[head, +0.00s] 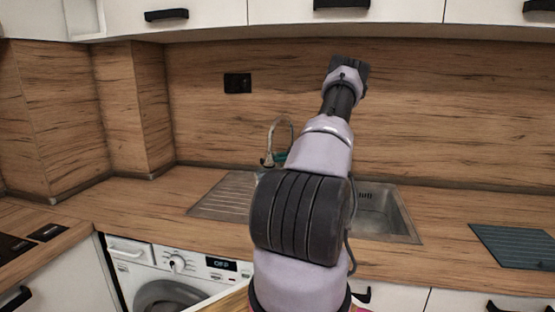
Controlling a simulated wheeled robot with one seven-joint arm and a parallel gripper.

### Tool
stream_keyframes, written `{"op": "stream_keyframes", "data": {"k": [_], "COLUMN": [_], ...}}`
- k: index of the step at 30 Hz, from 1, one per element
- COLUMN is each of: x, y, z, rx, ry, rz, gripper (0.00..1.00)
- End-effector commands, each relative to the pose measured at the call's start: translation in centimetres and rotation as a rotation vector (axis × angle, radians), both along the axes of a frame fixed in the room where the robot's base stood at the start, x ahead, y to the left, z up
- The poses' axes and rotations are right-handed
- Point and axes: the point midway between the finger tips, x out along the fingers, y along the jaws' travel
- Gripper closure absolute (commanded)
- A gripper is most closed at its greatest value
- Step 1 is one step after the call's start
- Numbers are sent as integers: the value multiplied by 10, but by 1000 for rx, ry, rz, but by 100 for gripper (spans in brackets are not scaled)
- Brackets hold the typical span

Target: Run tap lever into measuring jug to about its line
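The metal tap (281,127) has a curved spout and stands behind the sink, left of my arm. Its lower part and its lever cannot be made out clearly. A small teal thing (281,156) shows by the tap, partly behind my arm; I cannot tell what it is. I cannot pick out a measuring jug or its line; my arm covers the middle of the sink. The end of my arm with my gripper (350,66) is raised in front of the splashback, above and right of the tap. Its fingers cannot be made out.
The steel sink (405,232) has a ribbed drainer on its left and a basin on its right. A dark ribbed mat (518,246) lies on the right worktop. A hob (14,246) is at far left, a washing machine (165,268) below. Wall cupboards hang above.

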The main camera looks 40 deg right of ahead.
Motion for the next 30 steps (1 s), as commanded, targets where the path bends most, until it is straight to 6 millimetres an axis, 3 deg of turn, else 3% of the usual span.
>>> {"op": "stream_keyframes", "data": {"k": [1, 3, 16, 30], "x": [-1, -1, -8, -85], "y": [-1, -1, -4, -28], "z": [0, 0, 3, 28], "rx": [0, 0, -1, 0], "ry": [2, 2, 1, 1], "rz": [-1, -1, -2, -2], "gripper": [77, 51, 51, 51]}}
